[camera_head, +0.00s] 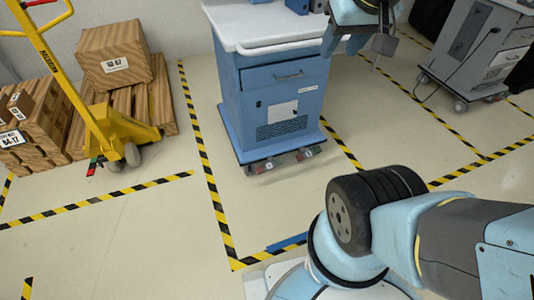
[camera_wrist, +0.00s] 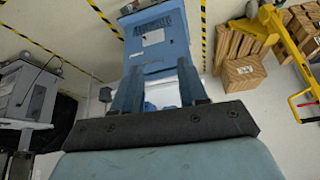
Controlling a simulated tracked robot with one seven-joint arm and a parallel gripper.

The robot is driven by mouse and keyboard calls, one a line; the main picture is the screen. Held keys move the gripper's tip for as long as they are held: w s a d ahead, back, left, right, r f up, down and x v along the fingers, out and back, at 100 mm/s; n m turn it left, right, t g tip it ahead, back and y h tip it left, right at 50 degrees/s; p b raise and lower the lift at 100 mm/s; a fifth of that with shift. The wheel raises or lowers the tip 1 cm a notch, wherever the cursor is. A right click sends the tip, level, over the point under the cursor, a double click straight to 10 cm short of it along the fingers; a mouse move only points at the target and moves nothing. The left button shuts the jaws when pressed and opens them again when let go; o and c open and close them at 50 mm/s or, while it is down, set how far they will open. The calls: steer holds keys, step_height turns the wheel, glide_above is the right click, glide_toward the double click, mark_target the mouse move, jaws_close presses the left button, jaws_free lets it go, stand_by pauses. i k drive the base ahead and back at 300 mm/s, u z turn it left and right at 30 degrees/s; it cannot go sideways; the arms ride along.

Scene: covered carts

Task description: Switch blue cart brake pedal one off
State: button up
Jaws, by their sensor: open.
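The blue cart (camera_head: 272,90) stands upright in the middle of the head view, with a white top, one drawer and a vented lower panel. Small brake pedals with reddish and greenish marks show at its front wheels, one at the left (camera_head: 262,167) and one at the right (camera_head: 308,153). I cannot tell which is pedal one or how they are set. My gripper (camera_wrist: 160,92) is open and empty, its two fingers spread in front of the blue cart (camera_wrist: 155,45) in the upside-down wrist view. In the head view it is high, by the cart's upper right, partly cut off.
A grey cart (camera_head: 475,50) stands at the upper right. Striped floor tape (camera_head: 205,165) surrounds the blue cart. The floor before it is clear.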

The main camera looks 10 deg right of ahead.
mark_target(269, 166)
steer(key=u, duration=1.15)
steer(key=k, duration=1.2)
steer(key=z, duration=0.9)
steer(key=i, duration=1)
steer(key=u, duration=0.05)
